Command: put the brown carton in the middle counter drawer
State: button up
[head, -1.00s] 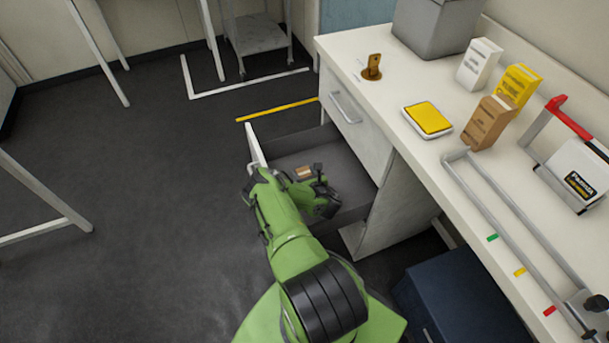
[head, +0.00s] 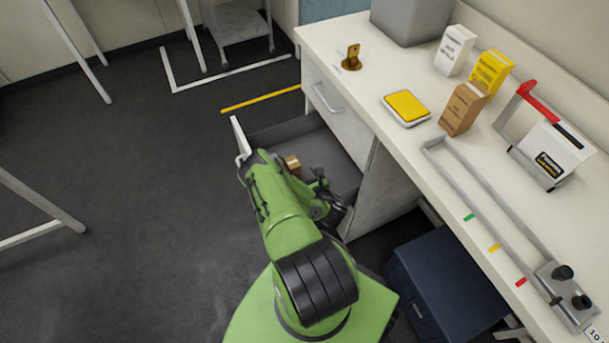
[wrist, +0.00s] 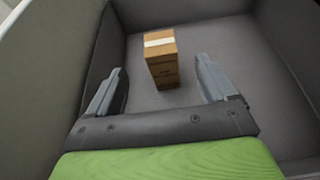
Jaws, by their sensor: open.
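A brown carton with a pale strip on its top stands upright on the floor of the open counter drawer (head: 325,147). The carton (head: 293,165) is partly hidden by my arm in the head view, and it shows whole in the wrist view (wrist: 162,62). My gripper (wrist: 160,80) is open, over the drawer, its fingers apart on either side of the carton's lower part in the picture. I see no finger touching it. In the head view my wrist hides most of the gripper. A second brown carton (head: 463,108) stands on the counter.
A shut drawer (head: 340,115) with a bar handle is above the open one. The counter (head: 400,150) holds white and yellow cartons, a yellow-topped device (head: 407,106) and a metal rail frame. A dark blue cabinet (head: 450,285) stands below.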

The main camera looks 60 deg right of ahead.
jog(key=w+d+r+m+g+h, duration=0.2)
jog(key=w+d+r+m+h, duration=0.1)
jog(key=w+r+m, duration=0.9)
jog(key=w+a+r+m+g+y, duration=0.1)
jog(key=w+a+r+m+y, duration=0.1)
jog(key=a+r+m, duration=0.6)
jog(key=w+a+r+m+g+y, duration=0.1)
jog(key=a+r+m, duration=0.15)
jog(key=r, duration=0.85)
jog(key=s+a+r+m+y, duration=0.25)
jog(key=a+r, duration=0.25)
jog(key=a, duration=0.3)
jog(key=s+a+r+m+y, duration=0.1)
jog(key=s+a+r+y, duration=0.15)
jog(key=a+r, duration=0.4)
jog(key=s+a+r+m+g+y, duration=0.1)
jog(key=s+a+m, duration=0.1)
jog(key=s+a, duration=0.4)
jog(key=s+a+r+m+g+y, duration=0.1)
jog(key=s+a, duration=0.5)
jog(key=s, duration=0.7)
jog(key=shift+a+r+m, duration=0.35)
jog(key=shift+a+m, duration=0.05)
